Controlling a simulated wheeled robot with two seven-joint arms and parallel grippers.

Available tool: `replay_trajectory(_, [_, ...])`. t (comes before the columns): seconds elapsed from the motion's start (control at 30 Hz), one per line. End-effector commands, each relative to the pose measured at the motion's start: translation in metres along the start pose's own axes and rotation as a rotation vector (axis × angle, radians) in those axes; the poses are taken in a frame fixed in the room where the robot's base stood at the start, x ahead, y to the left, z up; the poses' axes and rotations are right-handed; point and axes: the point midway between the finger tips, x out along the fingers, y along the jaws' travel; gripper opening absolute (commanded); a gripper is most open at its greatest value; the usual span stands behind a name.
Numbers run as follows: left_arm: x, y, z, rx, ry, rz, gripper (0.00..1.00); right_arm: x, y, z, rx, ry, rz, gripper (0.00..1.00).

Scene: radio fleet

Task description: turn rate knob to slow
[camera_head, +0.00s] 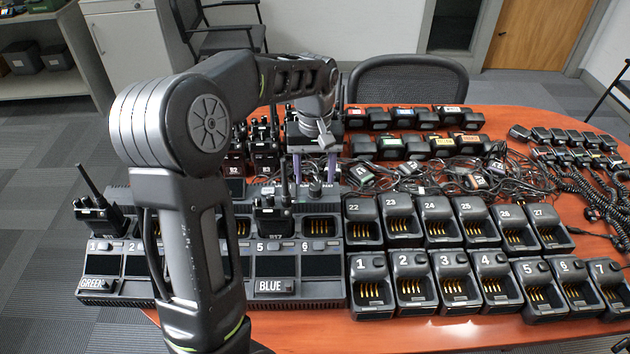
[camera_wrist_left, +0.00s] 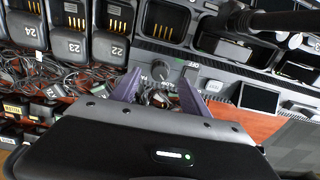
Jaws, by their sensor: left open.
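My left gripper (camera_head: 305,182) has two purple fingers, apart, pointing down at the rear panel of the large black multi-bay charger (camera_head: 210,297). In the left wrist view, the left gripper (camera_wrist_left: 158,92) is open and empty, its fingertips near a small round dark knob (camera_wrist_left: 160,70) with pale marks around it. This looks like the rate knob; I cannot tell its setting or whether a finger touches it. A black lever-like part and small pale lettering sit right of it, and a second round knob or button (camera_wrist_left: 215,87) lies farther right. My right gripper is not in view.
A radio (camera_head: 272,215) with an upright antenna stands in the charger close to the gripper; another radio (camera_head: 98,215) stands at its left end. Numbered single chargers (camera_head: 445,283) fill the table to the right. Tangled cables (camera_head: 440,180) lie behind them.

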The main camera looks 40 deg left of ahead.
Motion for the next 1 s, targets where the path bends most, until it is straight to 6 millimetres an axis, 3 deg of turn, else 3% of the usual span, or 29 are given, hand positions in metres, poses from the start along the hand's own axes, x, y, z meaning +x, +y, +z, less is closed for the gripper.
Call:
replay_trajectory(0.1, [-0.021,0.001,-0.001,0.001,0.004,0.003,0.54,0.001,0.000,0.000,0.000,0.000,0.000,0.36])
replay_trajectory(0.3, [-0.042,0.000,0.000,0.001,0.001,0.001,0.54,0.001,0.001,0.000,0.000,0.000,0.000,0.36])
replay_trajectory(0.87, [-0.043,0.000,0.000,0.000,0.000,0.000,0.54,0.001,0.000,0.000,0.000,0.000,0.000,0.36])
replay_trajectory(1.0, [-0.053,0.000,0.000,0.001,0.000,0.000,0.54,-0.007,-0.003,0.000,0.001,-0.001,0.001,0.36])
